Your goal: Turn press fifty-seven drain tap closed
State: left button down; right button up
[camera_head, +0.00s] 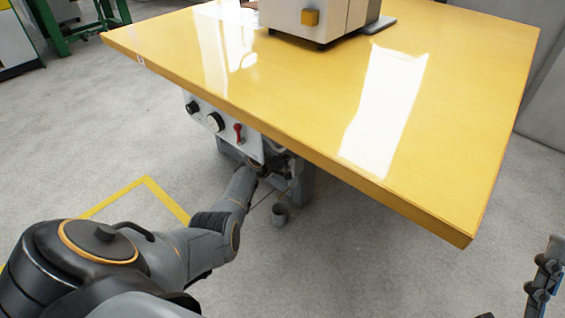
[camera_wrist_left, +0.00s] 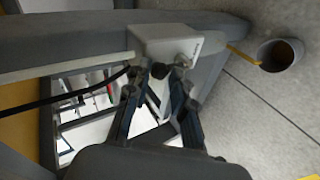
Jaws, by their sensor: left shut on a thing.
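My left gripper (camera_wrist_left: 168,72) is shut at a pale grey block (camera_wrist_left: 165,40) on a grey frame beam under the table. A small round metal part (camera_wrist_left: 183,60) of the drain tap shows at the fingertips. The fingers hide most of what they hold, so the tap handle's angle cannot be told. In the head view my left gripper (camera_head: 278,162) reaches below the table edge, beside the control panel, and is partly in shadow. Part of my right gripper (camera_head: 543,275) shows at the lower right edge, away from the tap; its opening cannot be told.
The yellow table top (camera_head: 300,80) overhangs the tap area. A panel (camera_head: 222,125) with a black knob, a round gauge and a red lever (camera_head: 238,133) hangs under its edge. A grey cup (camera_head: 280,214) stands on the floor, also in the wrist view (camera_wrist_left: 277,58). Yellow floor tape (camera_head: 150,185) lies left.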

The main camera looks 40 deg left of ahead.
pick_arm(q)
jog(key=c, duration=1.6)
grip_release()
jog(key=shift+a+r, duration=0.1)
jog(key=o, duration=0.5)
jog(key=shift+w+f, duration=0.1)
jog(key=shift+f, duration=0.1)
jog(key=shift+v, duration=6.05)
jog(key=shift+w, duration=0.1)
